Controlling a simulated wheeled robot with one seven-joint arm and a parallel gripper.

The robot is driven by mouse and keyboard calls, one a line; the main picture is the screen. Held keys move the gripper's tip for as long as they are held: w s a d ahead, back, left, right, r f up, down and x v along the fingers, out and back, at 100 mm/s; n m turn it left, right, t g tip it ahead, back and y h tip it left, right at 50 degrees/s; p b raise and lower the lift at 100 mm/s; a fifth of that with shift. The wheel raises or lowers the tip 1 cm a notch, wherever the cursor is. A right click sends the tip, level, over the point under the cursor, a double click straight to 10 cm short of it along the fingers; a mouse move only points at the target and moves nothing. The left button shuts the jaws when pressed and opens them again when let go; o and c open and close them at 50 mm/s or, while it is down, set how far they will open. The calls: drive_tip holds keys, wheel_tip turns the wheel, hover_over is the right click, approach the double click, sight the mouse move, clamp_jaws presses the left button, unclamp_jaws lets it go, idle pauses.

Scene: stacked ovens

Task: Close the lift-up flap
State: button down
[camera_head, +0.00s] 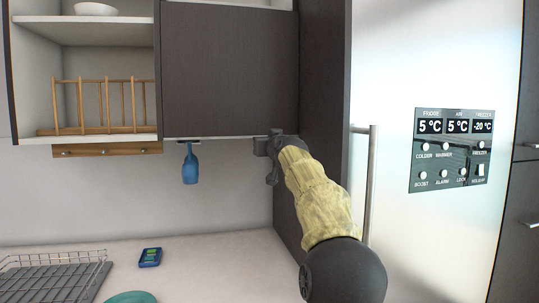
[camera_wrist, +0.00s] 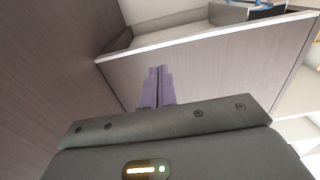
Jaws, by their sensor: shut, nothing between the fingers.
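The dark lift-up flap (camera_head: 229,70) hangs down over the front of the upper cabinet in the head view, its face looking flat and near vertical. I see no clear gap, but cannot tell if it is fully flush. My gripper (camera_head: 273,138) is at the flap's lower right corner. In the wrist view the fingers (camera_wrist: 157,88) are together and empty, in front of the brownish flap panel (camera_wrist: 215,72), near its pale edge. I cannot tell if they touch it. My arm hides a little of the lower right corner.
A tall dark panel (camera_head: 322,90) and the fridge (camera_head: 400,60) with its vertical handle stand close on the right. The open shelf (camera_head: 85,32) is at left; a dish rack (camera_head: 55,275) sits on the counter.

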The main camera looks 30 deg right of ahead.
drive_tip(key=s, duration=0.1)
drive_tip(key=s+b, duration=0.1)
drive_tip(key=s, duration=0.2)
drive_tip(key=shift+a, duration=0.3)
